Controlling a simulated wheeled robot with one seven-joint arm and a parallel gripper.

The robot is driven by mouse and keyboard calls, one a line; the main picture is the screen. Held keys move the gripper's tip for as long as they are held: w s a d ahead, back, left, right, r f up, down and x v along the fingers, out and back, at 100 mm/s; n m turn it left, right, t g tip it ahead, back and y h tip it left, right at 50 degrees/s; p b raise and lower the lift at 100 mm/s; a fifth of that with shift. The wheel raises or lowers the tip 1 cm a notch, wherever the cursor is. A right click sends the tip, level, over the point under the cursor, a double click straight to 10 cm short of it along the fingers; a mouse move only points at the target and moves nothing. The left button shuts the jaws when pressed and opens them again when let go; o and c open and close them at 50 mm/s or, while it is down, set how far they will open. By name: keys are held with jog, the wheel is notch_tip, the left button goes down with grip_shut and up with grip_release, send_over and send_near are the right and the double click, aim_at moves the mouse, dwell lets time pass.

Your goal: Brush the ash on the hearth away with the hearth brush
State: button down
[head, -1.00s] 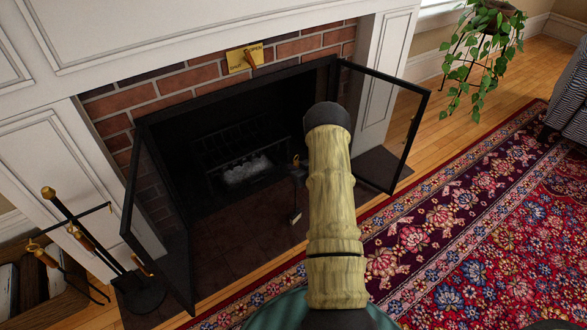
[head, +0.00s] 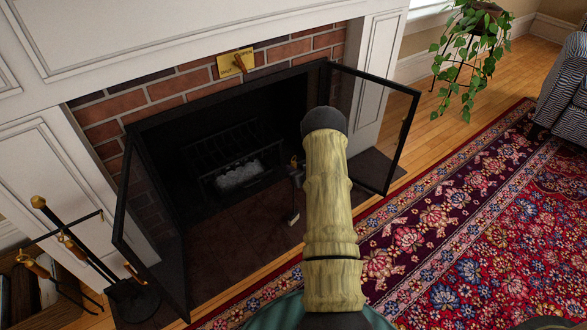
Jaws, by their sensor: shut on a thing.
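The hearth brush (head: 292,216) hangs head down over the dark tiled hearth (head: 222,237), in front of the firebox. My gripper (head: 297,179) shows only in part at the left edge of my arm, which hides the rest. It is shut on the brush, near the top of its handle. The brush head appears close to the tiles; I cannot tell whether it touches them. Pale grey ash-like lumps (head: 240,173) lie in the black grate inside the firebox. No separate ash is clearly visible on the hearth tiles.
Two glass fire doors stand open, the left one (head: 152,235) and the right one (head: 375,125), flanking the hearth. A fire-tool stand (head: 135,300) is at the lower left. A patterned rug (head: 455,235) covers the floor at right. A plant (head: 470,50) stands behind.

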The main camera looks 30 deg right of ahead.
jog(key=shift+d, duration=0.9)
jog(key=shift+d+r, duration=0.1)
jog(key=shift+d, duration=0.55)
jog(key=shift+w+a, duration=0.1)
jog(key=shift+w, duration=0.6)
